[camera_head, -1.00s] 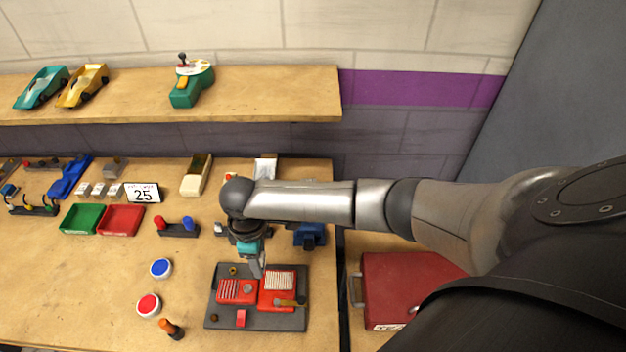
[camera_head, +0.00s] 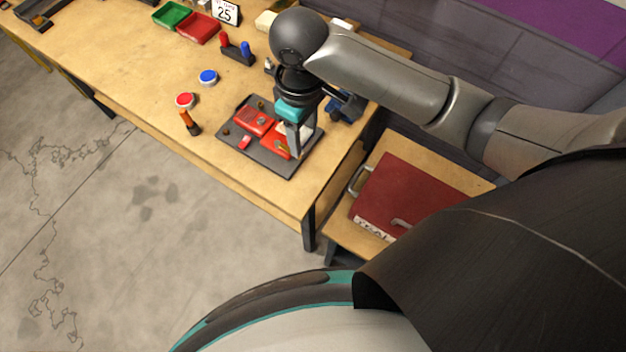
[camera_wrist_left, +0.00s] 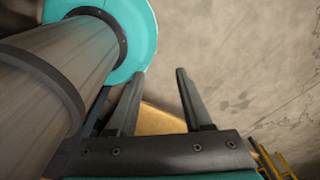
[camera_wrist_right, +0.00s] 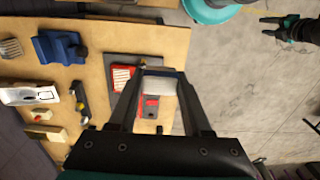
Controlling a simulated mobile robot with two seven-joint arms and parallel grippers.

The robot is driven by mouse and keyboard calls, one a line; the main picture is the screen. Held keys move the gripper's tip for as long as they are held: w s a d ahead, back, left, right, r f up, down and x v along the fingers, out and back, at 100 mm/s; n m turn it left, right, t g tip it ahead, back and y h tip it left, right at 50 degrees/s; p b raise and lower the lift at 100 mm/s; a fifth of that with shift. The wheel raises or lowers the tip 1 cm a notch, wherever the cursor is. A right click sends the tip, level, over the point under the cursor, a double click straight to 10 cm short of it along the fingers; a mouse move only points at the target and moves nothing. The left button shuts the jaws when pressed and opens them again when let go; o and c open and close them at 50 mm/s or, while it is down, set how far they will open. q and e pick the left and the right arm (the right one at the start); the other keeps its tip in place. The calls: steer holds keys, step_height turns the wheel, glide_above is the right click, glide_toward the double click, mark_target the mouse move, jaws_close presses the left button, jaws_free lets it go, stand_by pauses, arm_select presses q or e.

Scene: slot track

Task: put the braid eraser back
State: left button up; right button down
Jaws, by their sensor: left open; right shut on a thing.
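My right gripper (camera_head: 302,148) is above the right part of a dark tray (camera_head: 230,140) with red pieces on the bench. In the right wrist view its fingers (camera_wrist_right: 161,78) are shut on a small white block with a blue edge, which I take for the braid eraser (camera_wrist_right: 160,88). The block hides part of the tray and red pieces (camera_wrist_right: 123,78) behind it; whether it touches them I cannot tell. My left gripper (camera_wrist_left: 156,82) is open and empty in the left wrist view, with bare floor and a wooden edge behind it. It is out of the head view.
Near the tray stand an orange-handled tool (camera_head: 189,123), a red-topped pot (camera_head: 185,100) and a blue-topped pot (camera_head: 208,77). A blue device (camera_head: 344,108) is close behind my right gripper. A red case (camera_head: 415,195) lies right of the bench. The bench's front left is clear.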

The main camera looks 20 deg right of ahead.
steer(key=b, duration=0.3)
glide_above(306, 186)
step_height(306, 186, down, 15)
steer(key=shift+f+b, duration=0.5)
steer(key=shift+f, duration=1.8)
steer(key=shift+c, duration=1.7)
jaws_free()
steer(key=shift+f, duration=0.15)
step_height(306, 186, up, 12)
steer(key=p, duration=0.2)
steer(key=shift+r+p, duration=0.2)
steer(key=shift+p, duration=0.2)
